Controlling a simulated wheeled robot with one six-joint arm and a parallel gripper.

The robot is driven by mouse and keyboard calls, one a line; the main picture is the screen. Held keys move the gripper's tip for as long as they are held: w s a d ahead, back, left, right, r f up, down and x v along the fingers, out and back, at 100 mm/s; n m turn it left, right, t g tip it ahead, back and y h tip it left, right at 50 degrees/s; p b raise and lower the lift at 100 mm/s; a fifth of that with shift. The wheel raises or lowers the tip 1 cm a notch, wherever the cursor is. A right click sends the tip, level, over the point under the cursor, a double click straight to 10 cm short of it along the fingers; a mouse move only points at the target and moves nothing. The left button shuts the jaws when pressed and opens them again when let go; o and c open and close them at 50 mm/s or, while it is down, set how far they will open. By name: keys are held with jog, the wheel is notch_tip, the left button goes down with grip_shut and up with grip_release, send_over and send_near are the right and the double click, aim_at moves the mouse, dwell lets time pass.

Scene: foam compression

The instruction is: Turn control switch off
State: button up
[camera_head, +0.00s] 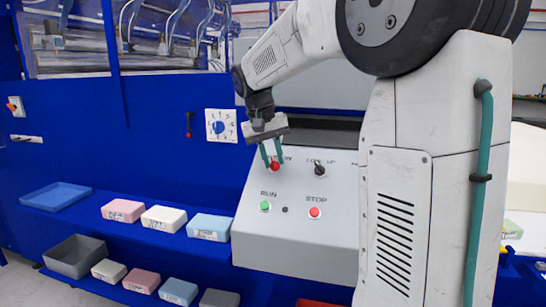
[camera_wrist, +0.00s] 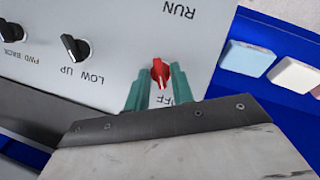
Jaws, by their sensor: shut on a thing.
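The control switch is a red rotary knob (camera_wrist: 160,73) on the grey sloped control panel (camera_head: 258,238), with the letters "FF" visible beside it in the wrist view. In the head view the red knob (camera_head: 274,165) shows at the panel's upper left. My gripper (camera_wrist: 158,84) has two green fingers, one on each side of the knob, and is shut on it. In the head view my gripper (camera_head: 271,158) reaches down to the knob from above. The fingers partly hide the label by the knob.
The panel also has a black LOW/UP knob (camera_head: 319,168), a green RUN button (camera_head: 265,206) and a red STOP button (camera_head: 315,212). Another black knob (camera_wrist: 15,33) shows in the wrist view. Foam blocks (camera_head: 164,219) and a blue tray (camera_head: 57,196) sit on shelves at left.

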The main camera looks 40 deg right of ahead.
jog(key=shift+a+n+h, duration=0.1)
jog(key=shift+n+h, duration=0.3)
jog(key=shift+n, duration=0.7)
jog(key=o, duration=0.7)
jog(key=shift+c, duration=0.2)
jog(key=v, duration=0.7)
jog(key=shift+w+a+r, duration=0.2)
jog(key=shift+r, duration=0.15)
